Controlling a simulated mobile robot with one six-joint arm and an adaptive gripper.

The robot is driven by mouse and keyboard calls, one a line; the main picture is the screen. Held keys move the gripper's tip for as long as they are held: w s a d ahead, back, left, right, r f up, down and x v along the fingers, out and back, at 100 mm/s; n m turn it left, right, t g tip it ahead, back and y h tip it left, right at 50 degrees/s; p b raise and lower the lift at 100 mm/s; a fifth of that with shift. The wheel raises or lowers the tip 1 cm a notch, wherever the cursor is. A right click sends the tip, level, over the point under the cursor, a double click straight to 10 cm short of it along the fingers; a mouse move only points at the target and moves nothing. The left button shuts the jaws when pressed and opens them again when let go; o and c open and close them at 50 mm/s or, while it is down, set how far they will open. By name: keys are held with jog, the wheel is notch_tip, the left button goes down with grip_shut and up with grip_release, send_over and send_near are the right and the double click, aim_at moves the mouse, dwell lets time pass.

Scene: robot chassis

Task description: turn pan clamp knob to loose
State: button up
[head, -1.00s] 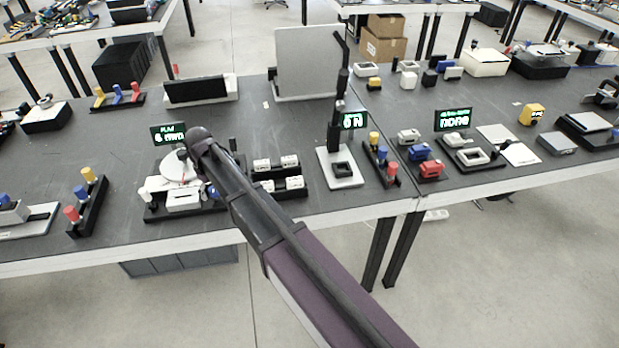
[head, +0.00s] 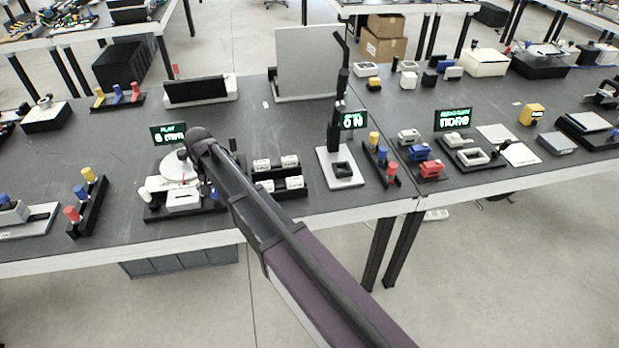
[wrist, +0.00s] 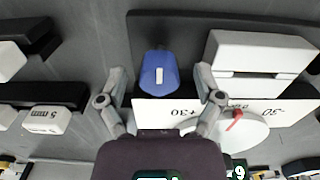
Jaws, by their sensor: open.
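A blue knob (wrist: 159,74) with a white mark on its face shows in the wrist view, likely the pan clamp knob. It stands on a dark base beside a white scale plate (wrist: 170,112) marked +30, 0 and -30. My gripper (wrist: 161,76) is open, with one finger on each side of the knob and a visible gap on both sides. A round white dial (wrist: 246,133) with a red pointer is right of the right finger. In the head view, the fixture's white disc (head: 180,166) shows left of my arm, which hides my gripper and part of the fixture.
A display (head: 168,133) behind the fixture reads 6 mm. A white block (wrist: 260,52) stands close to the right finger. A rack of white blocks (head: 279,174) is right of the arm, and a 5 mm block (wrist: 48,121) shows left of the gripper.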

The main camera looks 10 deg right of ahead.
aim_at(213, 189)
jog(key=m, duration=1.2)
jog(key=shift+m, duration=0.3)
jog(key=shift+r+p, duration=0.35)
jog(key=shift+r, duration=0.05)
notch_tip(213, 189, up, 14)
jog(key=p, duration=1.4)
jog(key=s+d+f+n+b, duration=0.1)
jog(key=s+d+n, duration=0.1)
jog(key=d, duration=0.7)
jog(key=s+d+f+n+b, duration=0.1)
jog(key=s+d+n, duration=0.2)
jog(key=d, duration=0.6)
jog(key=s+d+f+n+b, duration=0.2)
jog(key=s+d, duration=0.3)
jog(key=d, duration=0.5)
jog(key=shift+n, duration=0.5)
jog(key=shift+f, duration=0.1)
